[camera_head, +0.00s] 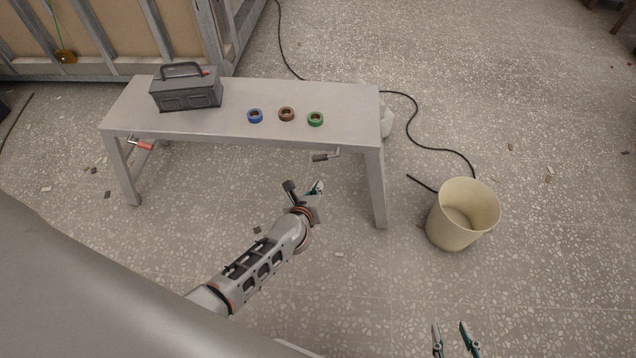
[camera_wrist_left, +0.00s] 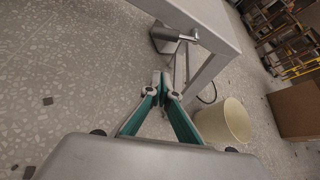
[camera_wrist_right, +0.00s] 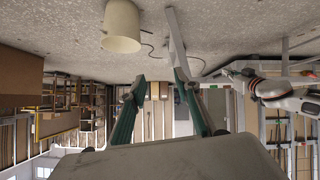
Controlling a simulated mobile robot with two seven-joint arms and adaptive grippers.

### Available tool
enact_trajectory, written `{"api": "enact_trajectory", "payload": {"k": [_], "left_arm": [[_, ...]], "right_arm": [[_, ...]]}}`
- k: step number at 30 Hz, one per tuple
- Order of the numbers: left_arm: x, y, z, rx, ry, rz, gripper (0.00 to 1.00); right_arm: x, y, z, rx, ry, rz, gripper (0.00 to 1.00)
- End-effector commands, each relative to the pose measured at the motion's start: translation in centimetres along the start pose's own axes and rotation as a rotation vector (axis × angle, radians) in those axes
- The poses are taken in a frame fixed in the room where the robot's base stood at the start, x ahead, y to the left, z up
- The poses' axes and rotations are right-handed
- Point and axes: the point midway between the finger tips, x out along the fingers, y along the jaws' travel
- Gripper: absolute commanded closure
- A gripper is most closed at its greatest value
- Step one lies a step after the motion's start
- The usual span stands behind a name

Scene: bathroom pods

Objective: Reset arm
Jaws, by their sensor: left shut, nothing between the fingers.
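My left gripper (camera_head: 316,188) is at the end of the arm coming in from the lower left, in front of the bench's front edge. Its teal fingers meet at the tips in the left wrist view (camera_wrist_left: 162,84), with nothing between them. My right gripper (camera_head: 452,338) shows at the bottom edge of the head view, over bare floor. Its fingers are apart and empty, which also shows in the right wrist view (camera_wrist_right: 160,82). Most of my right arm is out of the head view.
A grey bench (camera_head: 350,105) carries a dark toolbox (camera_head: 188,94) and blue (camera_head: 255,122), brown (camera_head: 287,119) and green (camera_head: 316,124) tape rolls. Clamps stick out below its front edge. A beige bin (camera_head: 448,232) stands right of the bench; a black cable (camera_head: 410,120) lies behind.

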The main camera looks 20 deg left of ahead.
Motion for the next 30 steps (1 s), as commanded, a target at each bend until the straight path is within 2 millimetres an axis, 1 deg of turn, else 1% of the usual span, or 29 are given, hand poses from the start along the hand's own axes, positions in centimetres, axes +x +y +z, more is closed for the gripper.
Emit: {"api": "enact_trajectory", "payload": {"k": [3,10,12,14,17,19,22,23,24,26,27,29,30], "left_arm": [[-0.4,0.0,0.0,0.0,0.0,0.0,1.0],[-0.5,0.1,-0.1,0.004,0.001,0.0,1.0],[-0.8,0.0,0.1,0.035,-0.007,-0.006,1.0],[-1.5,-0.2,0.8,0.106,-0.028,-0.02,1.0],[-3.7,-1.0,2.6,0.337,-0.091,-0.056,1.0],[-6.0,-1.8,3.9,0.571,-0.15,-0.087,1.0],[-9.7,-3.0,5.0,0.945,-0.236,-0.123,1.0],[-10.8,-3.3,5.2,1.059,-0.26,-0.131,1.0],[-12.4,-3.7,5.2,1.21,-0.29,-0.141,1.0],[-14.7,-4.3,5.0,1.439,-0.333,-0.154,1.0],[-16.2,-4.5,4.8,1.593,-0.361,-0.161,1.0],[-18.5,-4.8,4.3,1.823,-0.398,-0.169,1.0],[-20.0,-4.8,3.9,1.976,-0.422,-0.175,1.0]], "right_arm": [[-0.1,0.0,0.0,0.0,-0.001,0.001,0.68],[-0.2,0.0,0.3,0.002,-0.007,0.001,0.68],[-0.2,0.1,0.1,0.001,-0.003,0.003,0.68],[-0.3,0.3,-0.4,0.001,0.004,0.006,0.68],[-0.5,0.7,-1.8,0.0,0.022,0.012,0.68],[-0.6,1.0,-2.6,0.001,0.033,0.016,0.68],[-0.9,1.2,-3.5,0.006,0.04,0.019,0.68],[-1.0,1.2,-3.6,0.008,0.041,0.019,0.68],[-1.2,1.2,-3.8,0.011,0.042,0.02,0.68],[-1.4,1.2,-4.1,0.015,0.042,0.019,0.68],[-1.6,1.2,-4.2,0.019,0.041,0.019,0.68],[-1.9,1.1,-4.5,0.026,0.04,0.017,0.68],[-2.1,1.1,-4.5,0.031,0.039,0.016,0.68]]}}
